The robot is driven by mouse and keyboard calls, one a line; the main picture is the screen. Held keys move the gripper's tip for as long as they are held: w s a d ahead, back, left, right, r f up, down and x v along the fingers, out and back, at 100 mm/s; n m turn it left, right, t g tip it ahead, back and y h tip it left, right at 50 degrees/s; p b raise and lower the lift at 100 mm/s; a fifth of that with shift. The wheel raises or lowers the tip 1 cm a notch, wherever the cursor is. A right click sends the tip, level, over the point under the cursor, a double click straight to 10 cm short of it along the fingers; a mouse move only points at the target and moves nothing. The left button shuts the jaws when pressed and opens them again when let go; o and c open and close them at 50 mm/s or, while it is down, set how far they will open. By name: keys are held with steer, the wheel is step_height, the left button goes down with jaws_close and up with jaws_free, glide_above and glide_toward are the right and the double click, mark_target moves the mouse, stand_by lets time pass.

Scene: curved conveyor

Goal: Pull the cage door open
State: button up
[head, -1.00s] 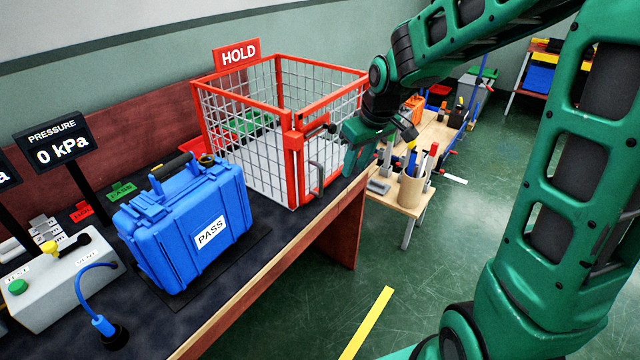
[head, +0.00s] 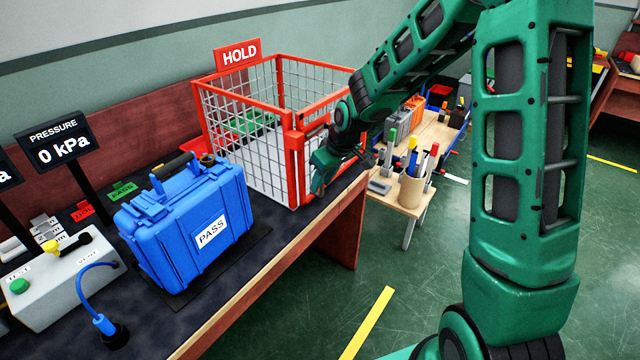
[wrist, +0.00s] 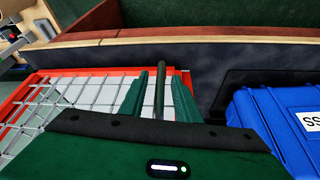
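The red-framed wire cage (head: 292,160) stands at the far end of the bench. Its door is on the right-hand side and looks shut, largely hidden by my arm. My gripper (head: 318,186) is at the door's near edge. In the wrist view, the dark upright handle bar (wrist: 161,80) stands between the two green fingers of my gripper (wrist: 158,92). The fingers are apart, with a visible gap on each side of the bar. The cage's red frame and mesh also show in the wrist view (wrist: 18,98). The handle is hidden in the head view.
A blue case (head: 190,225) marked PASS sits on the bench left of the cage. A HOLD sign (head: 239,54) rises behind the cage. A small wooden table (head: 412,207) with a cup of tools is right of the cage. The floor before the bench is clear.

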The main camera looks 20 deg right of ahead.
steer(key=shift+w+a+f, duration=0.1)
steer(key=shift+w+f, duration=0.1)
steer(key=shift+f, duration=0.25)
jaws_close()
